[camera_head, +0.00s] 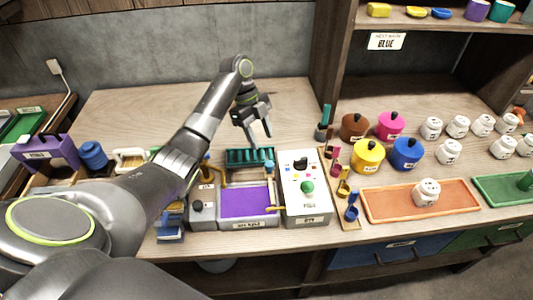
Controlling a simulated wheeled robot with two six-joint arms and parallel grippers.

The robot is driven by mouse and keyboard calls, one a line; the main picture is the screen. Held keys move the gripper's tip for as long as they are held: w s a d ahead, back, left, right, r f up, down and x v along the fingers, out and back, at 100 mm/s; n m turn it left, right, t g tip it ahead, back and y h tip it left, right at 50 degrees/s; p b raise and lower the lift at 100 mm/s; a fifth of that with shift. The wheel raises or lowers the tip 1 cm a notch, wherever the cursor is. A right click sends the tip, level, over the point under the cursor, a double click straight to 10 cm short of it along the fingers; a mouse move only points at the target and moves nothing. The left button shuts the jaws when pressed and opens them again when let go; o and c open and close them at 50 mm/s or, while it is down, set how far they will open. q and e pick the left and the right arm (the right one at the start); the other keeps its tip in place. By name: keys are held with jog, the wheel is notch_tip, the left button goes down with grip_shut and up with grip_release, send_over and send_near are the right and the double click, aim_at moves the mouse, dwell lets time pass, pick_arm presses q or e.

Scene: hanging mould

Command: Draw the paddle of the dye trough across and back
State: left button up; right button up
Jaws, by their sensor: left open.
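The dye trough (247,221) sits near the table's front edge, a pale tray filled with purple liquid. A teal toothed piece (240,157) lies along its back edge; I cannot tell for sure whether it is the paddle. My left gripper (254,140) is open and points down, just behind and above this teal piece, with its fingers apart. I see nothing between the fingers. My left arm crosses the picture from the lower left and hides part of the table left of the trough. My right gripper is not in view.
A white box with a green knob (307,188) stands right of the trough. A grey unit (202,208) stands on its left. Colored pots (368,157), small white jars and an orange tray (391,207) are further right. The table behind the gripper is clear.

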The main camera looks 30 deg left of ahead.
pick_arm(q)
jog(key=p+v, duration=0.6)
jog(key=v, duration=0.2)
jog(key=shift+r, duration=0.2)
jog(key=shift+f, duration=0.1)
